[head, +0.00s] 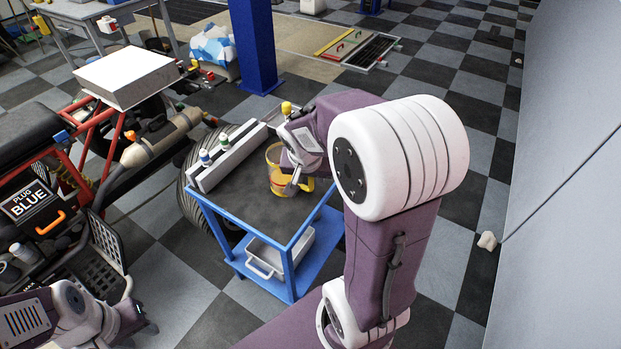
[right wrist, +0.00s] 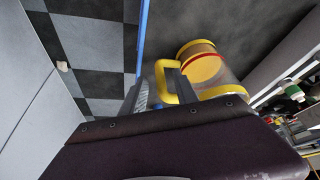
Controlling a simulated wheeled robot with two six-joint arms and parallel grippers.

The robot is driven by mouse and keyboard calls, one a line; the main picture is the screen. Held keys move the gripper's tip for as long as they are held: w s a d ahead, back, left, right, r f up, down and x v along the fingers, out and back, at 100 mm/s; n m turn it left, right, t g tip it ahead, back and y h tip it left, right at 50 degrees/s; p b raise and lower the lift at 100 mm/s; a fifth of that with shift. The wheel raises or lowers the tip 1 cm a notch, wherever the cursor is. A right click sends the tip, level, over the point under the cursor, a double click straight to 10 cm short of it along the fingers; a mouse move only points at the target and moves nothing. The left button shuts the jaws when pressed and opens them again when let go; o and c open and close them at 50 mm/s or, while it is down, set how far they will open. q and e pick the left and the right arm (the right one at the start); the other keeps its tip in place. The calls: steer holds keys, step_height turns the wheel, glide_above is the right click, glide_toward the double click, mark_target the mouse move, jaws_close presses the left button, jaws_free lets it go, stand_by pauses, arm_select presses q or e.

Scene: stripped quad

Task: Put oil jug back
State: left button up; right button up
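The oil jug (head: 275,178) is a clear, yellow-rimmed jug with amber content, on the dark top of the blue cart (head: 240,205). My right gripper (head: 296,184) is beside it, on its handle side. In the right wrist view the jug (right wrist: 205,68) has a yellow handle (right wrist: 161,82) lying between the two fingers of my right gripper (right wrist: 160,90). The fingers are apart, with one seemingly inside the handle loop; I see no clear grip. My left gripper (head: 146,327) is at the lower left, away from the cart; its fingers are too small to judge.
A grey rack (head: 228,157) with small bottles runs along the cart's left edge. A grey bin (head: 280,253) sits on the lower shelf. A red-framed vehicle (head: 100,150) stands left of the cart, and a blue post (head: 254,45) behind it.

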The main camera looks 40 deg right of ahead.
steer(key=p+v, duration=0.2)
steer(key=v, duration=0.7)
steer(key=s+a+f+n+g+y, duration=0.1)
steer(key=s+a+f+n+y, duration=0.1)
steer(key=s+a+f+n, duration=0.25)
steer(key=s+a+f+n+g+y, duration=0.1)
steer(key=s+a+f+n, duration=0.1)
steer(key=a+f+n, duration=0.35)
step_height(320, 180, up, 12)
steer(key=m+p, duration=0.1)
steer(key=p, duration=1.4)
steer(key=shift+a+m, duration=0.3)
steer(key=shift+a, duration=0.05)
